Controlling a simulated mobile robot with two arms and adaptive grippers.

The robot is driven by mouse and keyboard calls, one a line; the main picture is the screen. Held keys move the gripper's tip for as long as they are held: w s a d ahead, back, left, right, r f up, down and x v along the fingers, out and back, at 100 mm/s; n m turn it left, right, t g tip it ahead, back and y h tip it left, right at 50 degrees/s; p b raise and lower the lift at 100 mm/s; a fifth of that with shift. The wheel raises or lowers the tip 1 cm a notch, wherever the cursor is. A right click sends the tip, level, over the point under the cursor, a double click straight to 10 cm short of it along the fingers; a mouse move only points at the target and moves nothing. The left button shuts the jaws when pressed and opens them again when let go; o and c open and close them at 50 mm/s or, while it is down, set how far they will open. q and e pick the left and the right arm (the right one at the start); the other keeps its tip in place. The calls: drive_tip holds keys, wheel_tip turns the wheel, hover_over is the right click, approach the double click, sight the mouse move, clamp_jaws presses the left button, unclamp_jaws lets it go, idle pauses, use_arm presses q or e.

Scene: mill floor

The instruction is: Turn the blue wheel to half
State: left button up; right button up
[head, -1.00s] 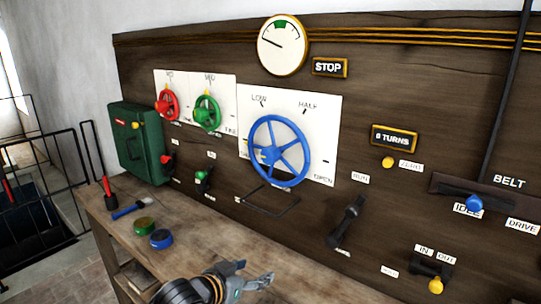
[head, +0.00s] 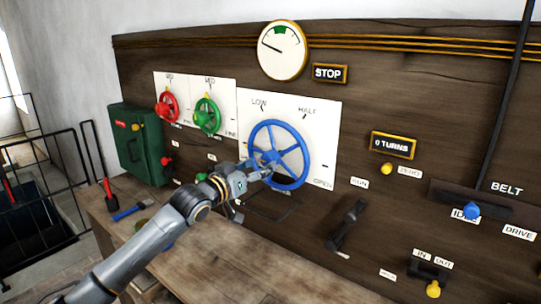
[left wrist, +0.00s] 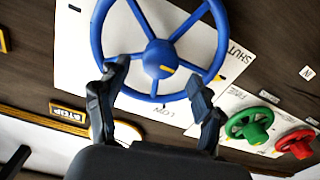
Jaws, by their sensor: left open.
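The blue wheel (head: 294,157) is mounted on a white plate (head: 320,125) marked LOW, HALF and OPEN in the head view. In the left wrist view the blue wheel (left wrist: 160,53) fills the upper middle, with a yellow mark near its hub and the words SHUT and LOW beside it. My left gripper (head: 258,188) is open at the wheel's lower left, in front of it. Its two fingers (left wrist: 158,78) reach over the near part of the rim, one on each side of a spoke. I cannot tell whether they touch. My right gripper is not in view.
A red wheel (head: 167,106) and a green wheel (head: 207,116) sit left of the blue one. A black lever (head: 348,224) stands out at lower right. A green box (head: 135,145) hangs at the left. The wooden bench (head: 240,270) runs below, mostly clear at right.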

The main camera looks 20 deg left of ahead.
sight(266, 162)
use_arm(q)
drive_tip(key=shift+p+x, duration=0.6)
drive_tip(key=shift+x, duration=2.35)
drive_tip(key=shift+c, duration=0.4)
drive_tip(key=c, duration=1.1)
